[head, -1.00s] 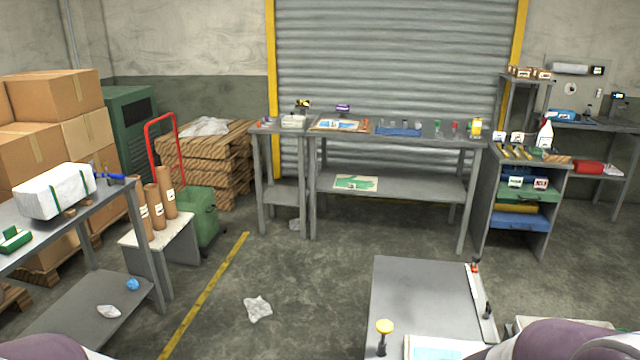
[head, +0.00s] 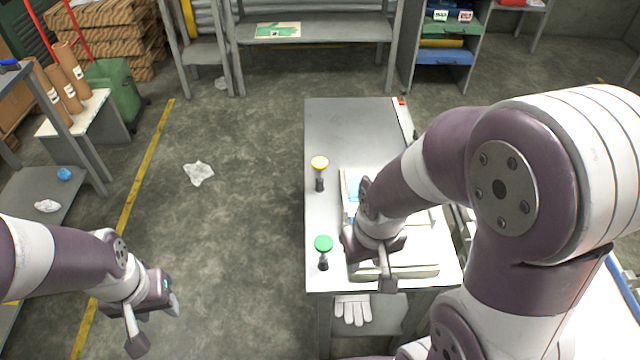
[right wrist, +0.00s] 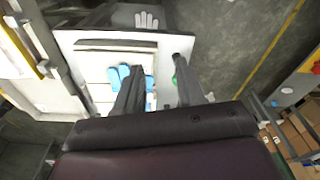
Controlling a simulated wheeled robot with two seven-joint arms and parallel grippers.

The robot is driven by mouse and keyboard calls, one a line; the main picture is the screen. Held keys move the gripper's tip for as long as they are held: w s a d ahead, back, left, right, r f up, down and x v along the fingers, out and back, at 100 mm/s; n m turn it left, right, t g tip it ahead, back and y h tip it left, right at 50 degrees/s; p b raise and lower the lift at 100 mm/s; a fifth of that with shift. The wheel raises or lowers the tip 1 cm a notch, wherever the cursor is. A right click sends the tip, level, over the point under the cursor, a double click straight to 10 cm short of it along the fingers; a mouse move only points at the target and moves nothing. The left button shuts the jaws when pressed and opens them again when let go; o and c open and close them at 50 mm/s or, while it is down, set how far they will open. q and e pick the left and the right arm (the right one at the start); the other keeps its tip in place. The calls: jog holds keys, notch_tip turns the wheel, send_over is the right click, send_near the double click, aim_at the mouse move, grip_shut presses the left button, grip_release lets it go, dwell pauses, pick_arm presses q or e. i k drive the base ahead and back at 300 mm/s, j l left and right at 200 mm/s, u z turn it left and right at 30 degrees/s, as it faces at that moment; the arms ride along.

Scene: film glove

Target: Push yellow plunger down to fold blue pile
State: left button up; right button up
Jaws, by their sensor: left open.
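The yellow plunger (head: 319,164), a round yellow knob on a dark stem, stands upright at the table's left edge. A green-topped plunger (head: 323,244) stands nearer me on the same edge. The blue pile (head: 353,184) shows only partly behind my right arm; blue pieces (right wrist: 119,76) also show in the right wrist view. My right gripper (head: 369,263) is over the table, right of the green plunger and nearer me than the yellow one. It is open, its fingers apart in the wrist view (right wrist: 157,74). My left gripper (head: 154,322) is open and empty over the floor, left of the table.
The grey table (head: 345,120) has a bare far end. A white glove (head: 352,309) shows below its near edge. My right arm hides much of the table's right side. Crumpled white scrap (head: 198,173) lies on the otherwise open floor to the left.

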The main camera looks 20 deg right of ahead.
aim_at(319, 164)
jog(key=i+j, duration=0.85)
jog(key=i, duration=0.25)
jog(key=i+j, duration=0.45)
jog(key=i+z, duration=0.1)
jog(key=z, duration=1.1)
